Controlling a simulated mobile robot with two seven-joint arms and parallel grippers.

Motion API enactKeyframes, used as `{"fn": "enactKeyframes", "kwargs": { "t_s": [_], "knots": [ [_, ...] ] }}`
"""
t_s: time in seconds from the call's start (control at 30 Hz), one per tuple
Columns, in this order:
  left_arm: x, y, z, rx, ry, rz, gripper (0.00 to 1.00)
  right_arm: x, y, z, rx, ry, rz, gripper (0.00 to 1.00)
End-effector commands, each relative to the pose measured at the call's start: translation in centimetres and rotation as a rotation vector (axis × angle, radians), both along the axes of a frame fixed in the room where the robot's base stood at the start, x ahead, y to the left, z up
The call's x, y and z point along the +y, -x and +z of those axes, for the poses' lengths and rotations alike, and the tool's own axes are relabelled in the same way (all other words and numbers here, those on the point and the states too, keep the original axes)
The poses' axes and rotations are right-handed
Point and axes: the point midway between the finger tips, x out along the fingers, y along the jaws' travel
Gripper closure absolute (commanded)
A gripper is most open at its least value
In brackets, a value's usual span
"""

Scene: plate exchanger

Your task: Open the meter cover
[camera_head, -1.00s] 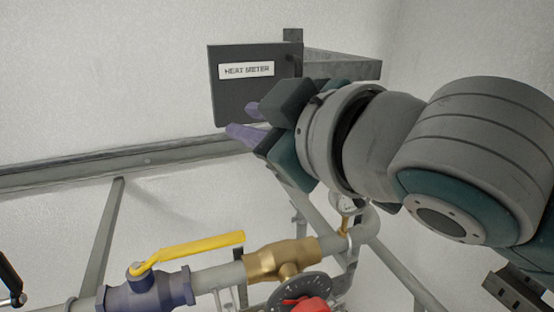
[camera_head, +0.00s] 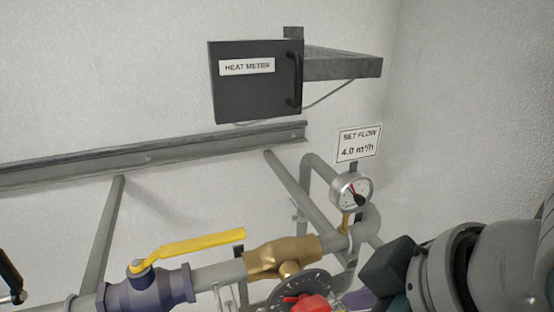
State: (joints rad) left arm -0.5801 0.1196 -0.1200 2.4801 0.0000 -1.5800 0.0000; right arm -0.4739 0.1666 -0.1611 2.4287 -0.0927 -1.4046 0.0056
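The meter cover (camera_head: 255,98) is a dark square panel with a white "HEAT METER" label (camera_head: 246,66), high on the wall in the head view. It looks shut. A black vertical handle (camera_head: 294,80) runs along its right edge, with nothing touching it. My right gripper (camera_head: 366,297) is at the bottom right, well below and right of the cover. Its purple fingertips are partly cut off by the lower edge, so its opening does not show.
A grey bracket (camera_head: 343,68) juts out right of the cover. Below are a gauge (camera_head: 351,192), a "SET FLOW 4.0 m³/h" sign (camera_head: 358,144), a brass fitting (camera_head: 283,257), a yellow-lever valve (camera_head: 150,288) and a red knob (camera_head: 305,306). The space before the cover is clear.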

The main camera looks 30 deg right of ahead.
Motion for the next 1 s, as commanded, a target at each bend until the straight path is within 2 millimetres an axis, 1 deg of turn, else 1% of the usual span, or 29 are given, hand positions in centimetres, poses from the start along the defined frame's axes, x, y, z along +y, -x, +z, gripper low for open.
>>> {"fn": "enactKeyframes", "kwargs": {
  "t_s": [0.03, 0.1, 0.2, 0.3, 0.47, 0.73, 0.77, 0.8, 0.87, 0.97, 1.0],
  "knots": [
    [0.0, 0.0, 0.0, 0.000, -0.001, -0.001, 0.50, 0.1, 1.0, -0.4, 0.035, -0.013, -0.006, 0.73],
    [0.1, 0.0, 0.0, 0.000, -0.003, -0.002, 0.50, 0.3, 2.1, -0.9, 0.079, -0.028, -0.014, 0.73],
    [0.1, 0.0, -0.1, 0.000, -0.005, -0.003, 0.50, 0.5, 3.5, -1.4, 0.132, -0.046, -0.022, 0.73],
    [0.1, 0.0, -0.1, 0.000, -0.005, -0.004, 0.50, 0.6, 4.5, -1.7, 0.168, -0.057, -0.028, 0.73],
    [0.1, 0.0, -0.1, 0.000, -0.005, -0.004, 0.50, 0.7, 5.2, -1.9, 0.194, -0.066, -0.031, 0.73],
    [0.1, 0.0, -0.1, 0.000, -0.004, -0.003, 0.50, 0.7, 5.2, -1.9, 0.196, -0.067, -0.030, 0.73],
    [0.1, 0.0, -0.1, 0.000, -0.004, -0.002, 0.50, 0.7, 5.3, -1.9, 0.200, -0.069, -0.032, 0.73],
    [0.1, 0.0, -0.1, 0.000, -0.003, -0.002, 0.50, 0.8, 5.9, -2.1, 0.219, -0.075, -0.035, 0.73],
    [0.0, 0.0, -0.1, 0.000, -0.001, -0.001, 0.50, 0.9, 6.6, -2.3, 0.244, -0.083, -0.040, 0.78],
    [0.0, 0.0, -0.5, 0.000, 0.001, 0.001, 0.50, 0.3, 5.7, -2.4, 0.203, -0.104, -0.091, 0.90],
    [0.0, 0.0, -0.9, 0.000, 0.002, 0.002, 0.50, -0.2, 4.9, -2.4, 0.166, -0.125, -0.140, 0.94]
  ]
}}
